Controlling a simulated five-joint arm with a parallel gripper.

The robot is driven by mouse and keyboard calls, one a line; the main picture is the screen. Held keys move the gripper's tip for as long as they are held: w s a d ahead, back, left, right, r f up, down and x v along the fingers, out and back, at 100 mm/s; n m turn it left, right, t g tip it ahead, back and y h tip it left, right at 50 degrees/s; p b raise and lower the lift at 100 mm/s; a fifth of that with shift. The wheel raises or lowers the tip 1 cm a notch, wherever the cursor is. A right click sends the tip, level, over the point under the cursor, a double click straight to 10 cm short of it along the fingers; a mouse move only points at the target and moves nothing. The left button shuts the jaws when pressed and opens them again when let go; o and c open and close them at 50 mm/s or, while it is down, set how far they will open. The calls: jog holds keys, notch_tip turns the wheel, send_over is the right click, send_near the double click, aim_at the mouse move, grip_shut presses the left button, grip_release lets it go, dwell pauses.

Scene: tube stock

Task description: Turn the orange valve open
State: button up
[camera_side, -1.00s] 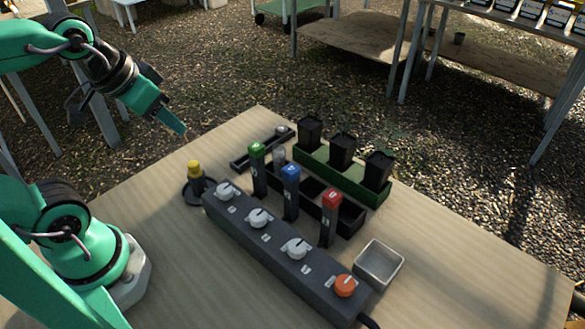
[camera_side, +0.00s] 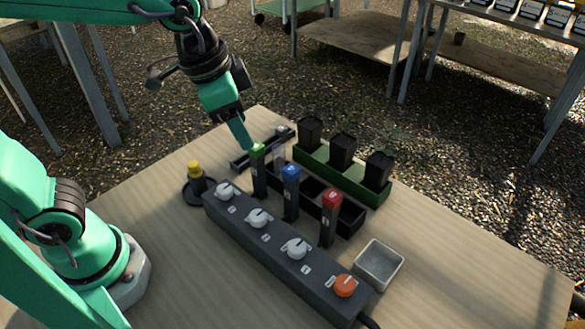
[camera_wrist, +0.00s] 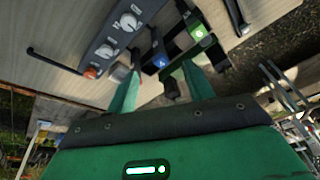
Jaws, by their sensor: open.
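The orange valve (camera_side: 345,286) is a round knob at the near right end of a long dark grey block (camera_side: 262,248). In the wrist view the orange valve (camera_wrist: 91,73) lies left of the fingers. My gripper (camera_side: 245,141) is open and empty, well away from the valve. In the side view its fingertips are close to the green-capped tube (camera_side: 257,150); I cannot tell if they touch. In the wrist view my gripper (camera_wrist: 158,82) shows two spread green fingers.
White knobs (camera_side: 258,218) line the rest of the block. Behind it stand blue-capped (camera_side: 290,172) and red-capped (camera_side: 331,199) tubes in a black rack. A green tray (camera_side: 318,158) holds black pots. A metal dish (camera_side: 378,265) sits at right, a yellow-topped thing (camera_side: 194,170) at left.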

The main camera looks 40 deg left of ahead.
jog(key=w+d+f+m+g, duration=0.1)
jog(key=d+f+m, duration=0.15)
jog(key=d, duration=0.45)
jog(key=d+f+m+g, duration=0.1)
jog(key=d+f+m, duration=0.15)
jog(key=d, duration=0.45)
jog(key=m+g+y, duration=0.1)
jog(key=m, duration=0.3)
send_over(345, 282)
notch_tip(345, 282, down, 4)
jog(key=shift+f, duration=0.15)
jog(key=shift+f, duration=0.1)
jog(key=shift+f, duration=3.8)
jog(key=c, duration=1)
